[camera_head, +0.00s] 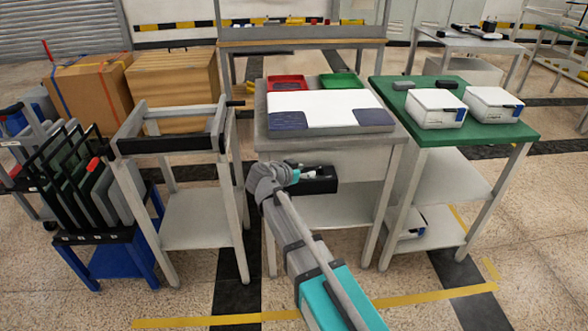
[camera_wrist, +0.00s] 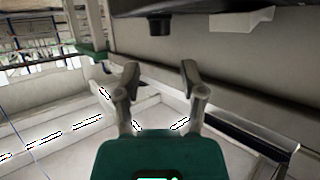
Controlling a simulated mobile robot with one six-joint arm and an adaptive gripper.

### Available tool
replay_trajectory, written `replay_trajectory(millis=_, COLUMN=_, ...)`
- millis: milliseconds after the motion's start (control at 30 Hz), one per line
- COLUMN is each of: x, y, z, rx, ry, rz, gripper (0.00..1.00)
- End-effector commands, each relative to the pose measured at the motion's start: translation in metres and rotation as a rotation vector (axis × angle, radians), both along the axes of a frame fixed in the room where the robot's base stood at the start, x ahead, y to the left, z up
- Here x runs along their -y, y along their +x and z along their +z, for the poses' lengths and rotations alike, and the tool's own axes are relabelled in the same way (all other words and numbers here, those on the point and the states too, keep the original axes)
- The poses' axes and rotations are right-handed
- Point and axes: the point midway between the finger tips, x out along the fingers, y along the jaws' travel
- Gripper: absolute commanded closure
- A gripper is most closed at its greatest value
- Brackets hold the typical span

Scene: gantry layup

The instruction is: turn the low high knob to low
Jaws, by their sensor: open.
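In the wrist view, a small dark stub (camera_wrist: 160,25) sticks out from the edge of a dark box at the top. It may be the low high knob, but no pointer or lettering is readable. In the head view, a black box (camera_head: 320,185) is at the front of the middle table, below its top; no knob can be made out on it. My gripper (camera_wrist: 160,72) is open, its two fingers apart with nothing between them. The stub appears beyond the fingertips, apart from them. In the head view, my gripper (camera_head: 295,175) is beside the black box, partly hidden by my wrist.
The middle table (camera_head: 258,125) carries a white sheet (camera_head: 325,105), a red tray (camera_head: 287,83) and a green tray (camera_head: 341,81). A green-topped table (camera_head: 480,132) with white cases stands right. A grey stand (camera_head: 185,146) and cardboard boxes (camera_head: 175,75) are left.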

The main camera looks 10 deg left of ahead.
Motion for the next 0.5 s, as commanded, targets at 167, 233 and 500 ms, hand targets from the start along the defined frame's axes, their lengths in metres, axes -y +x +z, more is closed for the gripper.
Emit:
replay_trajectory(millis=167, x=-0.012, y=-0.020, z=0.012, rx=0.000, ry=-0.001, rz=0.003, gripper=0.47)
replay_trajectory(millis=233, x=-0.017, y=-0.025, z=0.015, rx=-0.001, ry=-0.001, rz=0.002, gripper=0.47)
replay_trajectory(millis=500, x=-0.025, y=-0.038, z=0.019, rx=0.000, ry=0.000, rz=0.001, gripper=0.47)
